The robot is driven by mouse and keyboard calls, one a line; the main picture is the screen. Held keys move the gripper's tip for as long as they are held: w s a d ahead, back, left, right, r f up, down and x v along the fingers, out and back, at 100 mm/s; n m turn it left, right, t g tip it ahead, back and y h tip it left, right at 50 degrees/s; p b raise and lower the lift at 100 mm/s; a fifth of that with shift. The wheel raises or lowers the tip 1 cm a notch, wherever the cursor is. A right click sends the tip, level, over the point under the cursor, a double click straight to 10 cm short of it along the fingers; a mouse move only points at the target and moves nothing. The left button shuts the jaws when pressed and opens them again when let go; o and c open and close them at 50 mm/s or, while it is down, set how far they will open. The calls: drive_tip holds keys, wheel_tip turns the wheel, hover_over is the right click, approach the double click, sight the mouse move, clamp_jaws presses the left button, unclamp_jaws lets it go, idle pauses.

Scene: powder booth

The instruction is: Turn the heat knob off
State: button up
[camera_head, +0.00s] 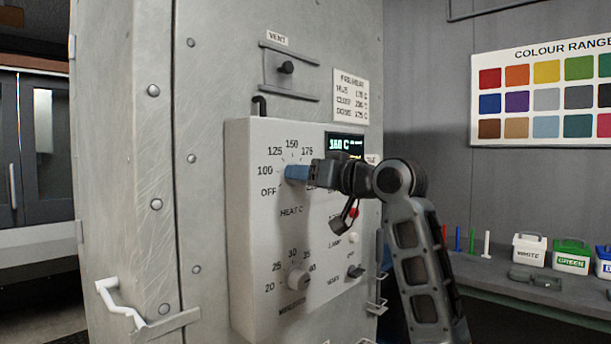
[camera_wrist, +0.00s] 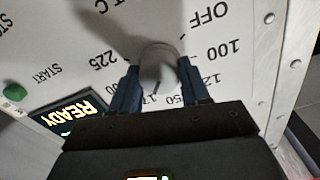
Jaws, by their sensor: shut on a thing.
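The heat knob (camera_wrist: 158,60) is a pale round knob on the white control box (camera_head: 252,240). In the wrist view it sits between the two blue fingers of my gripper (camera_wrist: 158,78), which is shut on it. A dark mark on the knob's side points toward the 150 side of the dial. In the head view my gripper (camera_head: 290,172) reaches the dial from the right and hides the knob. OFF, 100, 125, 150 and 175 show around it. The display (camera_head: 346,145) seems to read 160 C, and READY (camera_wrist: 70,114) shows in the wrist view.
A second knob (camera_head: 299,279) lies below on the same box. A vent slide (camera_head: 286,68) is above. A bench with several tubs (camera_head: 529,250) stands at right.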

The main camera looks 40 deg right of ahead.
drive_tip(key=shift+c, duration=0.7)
drive_tip(key=shift+n+b, duration=0.3)
drive_tip(key=shift+f+n+y+b, duration=0.15)
drive_tip(key=shift+n+y+b, duration=0.15)
drive_tip(key=shift+n+b, duration=5.9)
drive_tip(key=shift+f+n+y+b, duration=0.25)
drive_tip(key=shift+n+b, duration=2.35)
drive_tip(key=shift+n, duration=7.2)
drive_tip(key=shift+r, duration=0.1)
